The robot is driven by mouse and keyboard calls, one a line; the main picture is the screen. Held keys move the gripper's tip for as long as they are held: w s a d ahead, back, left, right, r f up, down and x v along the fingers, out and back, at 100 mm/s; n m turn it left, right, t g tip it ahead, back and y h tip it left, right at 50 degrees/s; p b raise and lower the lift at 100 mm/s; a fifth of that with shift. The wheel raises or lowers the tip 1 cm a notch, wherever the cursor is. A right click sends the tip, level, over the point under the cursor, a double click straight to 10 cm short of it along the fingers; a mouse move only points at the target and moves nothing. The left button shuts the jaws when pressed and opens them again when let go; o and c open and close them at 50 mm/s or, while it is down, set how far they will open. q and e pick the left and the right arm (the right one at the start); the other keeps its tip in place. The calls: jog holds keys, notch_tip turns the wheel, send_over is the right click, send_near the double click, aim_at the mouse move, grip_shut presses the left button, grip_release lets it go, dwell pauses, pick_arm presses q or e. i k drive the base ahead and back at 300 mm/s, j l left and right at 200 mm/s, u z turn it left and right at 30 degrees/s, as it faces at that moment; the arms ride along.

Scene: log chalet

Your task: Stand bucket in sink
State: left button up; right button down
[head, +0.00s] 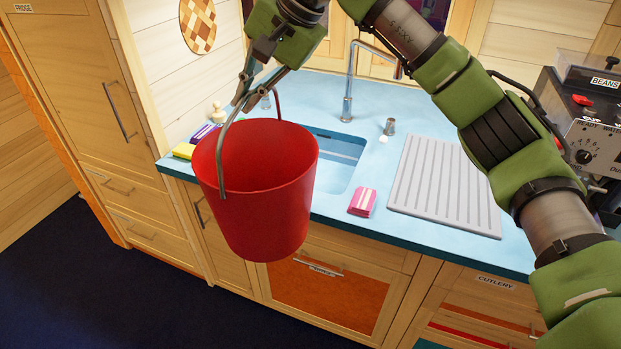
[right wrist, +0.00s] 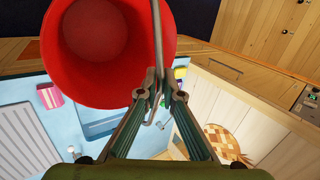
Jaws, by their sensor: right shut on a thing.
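A red bucket (head: 262,195) hangs upright by its wire handle in front of the counter's edge in the head view. Its open top faces up, and it covers the left part of the sink (head: 338,160). My right gripper (head: 256,95) is shut on the bucket's handle above the rim. In the right wrist view the fingers (right wrist: 158,92) pinch the handle, and the bucket (right wrist: 105,45) hangs beside them. The sink is set into the blue counter behind the bucket, with a tall tap (head: 347,100) at its back. My left gripper is not in view.
A pink packet (head: 362,201) lies on the counter's front right of the sink, next to a grey drainboard (head: 445,180). A yellow sponge (head: 184,151) and small bottles stand at the left end. A coffee machine (head: 590,130) stands far right.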

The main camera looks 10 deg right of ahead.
aim_at(320, 185)
jog(key=i+l, duration=1.15)
